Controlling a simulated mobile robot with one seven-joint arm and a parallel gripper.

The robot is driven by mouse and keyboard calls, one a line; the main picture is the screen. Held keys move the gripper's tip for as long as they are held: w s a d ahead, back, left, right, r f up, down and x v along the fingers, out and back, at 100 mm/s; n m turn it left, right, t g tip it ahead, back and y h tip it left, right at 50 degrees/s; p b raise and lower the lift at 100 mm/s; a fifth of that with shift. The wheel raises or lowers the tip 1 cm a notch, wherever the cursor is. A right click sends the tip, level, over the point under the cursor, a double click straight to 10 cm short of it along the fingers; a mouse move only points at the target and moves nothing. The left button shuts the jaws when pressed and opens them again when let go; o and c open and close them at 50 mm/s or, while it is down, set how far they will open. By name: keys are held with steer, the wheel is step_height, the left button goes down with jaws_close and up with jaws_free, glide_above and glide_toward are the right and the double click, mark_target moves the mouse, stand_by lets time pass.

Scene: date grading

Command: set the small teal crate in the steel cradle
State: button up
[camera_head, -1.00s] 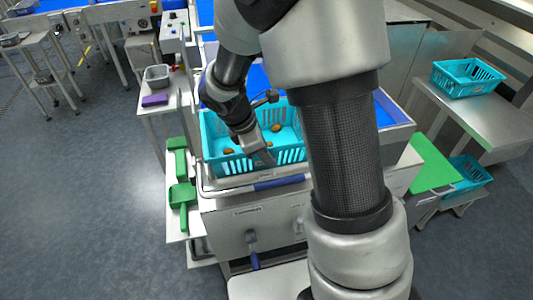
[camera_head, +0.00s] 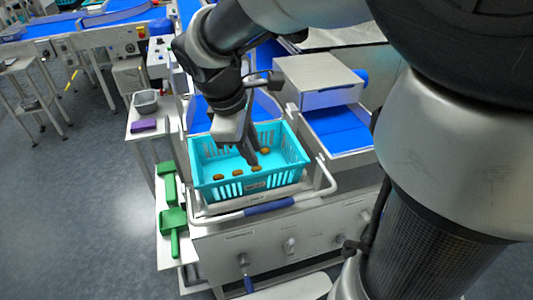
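The small teal crate (camera_head: 285,172) stands at the front of the machine, with several brown dates on its floor. It looks level and sits within the pale steel cradle (camera_head: 318,192), whose front rail has a blue grip. The crate's walls hide most of the cradle, so I cannot tell how fully the crate is seated. My gripper (camera_head: 249,155) points down over the crate's inside from the back. Its fingertips show near the dates, but I cannot tell whether they are apart or touch anything.
Green scoops (camera_head: 173,222) lie on a side shelf at the left. A grey tub (camera_head: 146,101) and a purple block (camera_head: 143,126) rest on a small table. A steel box (camera_head: 318,80) stands behind the crate at right. Open floor lies at left.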

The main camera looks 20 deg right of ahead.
steer(key=s+d+r+m+t+y, duration=0.2)
steer(key=s+r+m, duration=0.4)
steer(key=s+m, duration=0.6)
steer(key=shift+s+r+m+t+y, duration=0.2)
steer(key=shift+s+m+t+y, duration=0.25)
steer(key=shift+t, duration=0.45)
steer(key=shift+w, duration=0.1)
